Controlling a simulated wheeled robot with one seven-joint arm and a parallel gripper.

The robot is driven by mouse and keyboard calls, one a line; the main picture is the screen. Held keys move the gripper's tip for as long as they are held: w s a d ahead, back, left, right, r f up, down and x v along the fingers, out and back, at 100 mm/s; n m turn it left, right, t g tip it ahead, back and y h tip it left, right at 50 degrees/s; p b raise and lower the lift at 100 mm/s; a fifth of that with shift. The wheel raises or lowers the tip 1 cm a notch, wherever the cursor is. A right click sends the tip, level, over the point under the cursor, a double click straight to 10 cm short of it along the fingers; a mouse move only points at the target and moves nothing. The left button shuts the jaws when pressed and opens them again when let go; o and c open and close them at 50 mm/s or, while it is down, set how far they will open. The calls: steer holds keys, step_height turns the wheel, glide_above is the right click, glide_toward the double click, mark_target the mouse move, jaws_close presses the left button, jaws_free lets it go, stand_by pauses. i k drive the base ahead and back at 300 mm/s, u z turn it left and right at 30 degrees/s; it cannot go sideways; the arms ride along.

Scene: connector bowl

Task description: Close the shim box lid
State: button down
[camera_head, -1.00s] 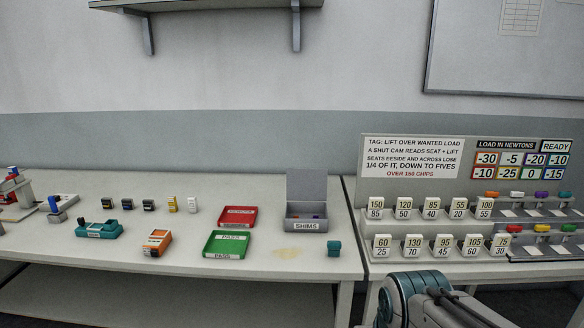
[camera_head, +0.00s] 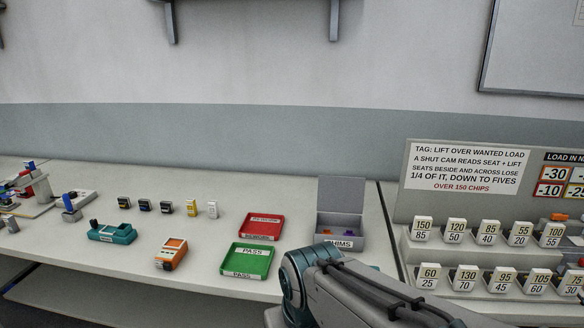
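The shim box (camera_head: 353,230) is a grey box labelled SHIMS near the right end of the left table. Its lid (camera_head: 341,191) stands upright at the back, so the box is open. Small orange and purple pieces show inside it. My arm reaches in from the lower right, and its teal and grey joint hides the box's lower front and part of the label. My gripper's fingers are not in view.
A red tray (camera_head: 262,227) and a green PASS tray (camera_head: 246,261) lie left of the box. An orange device (camera_head: 171,253) and a teal device (camera_head: 112,233) stand further left. A tag rack (camera_head: 480,240) stands to the right.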

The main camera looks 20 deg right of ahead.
mark_target(335, 195)
steer(key=z, duration=0.35)
steer(key=i, duration=0.9)
steer(key=z, duration=0.6)
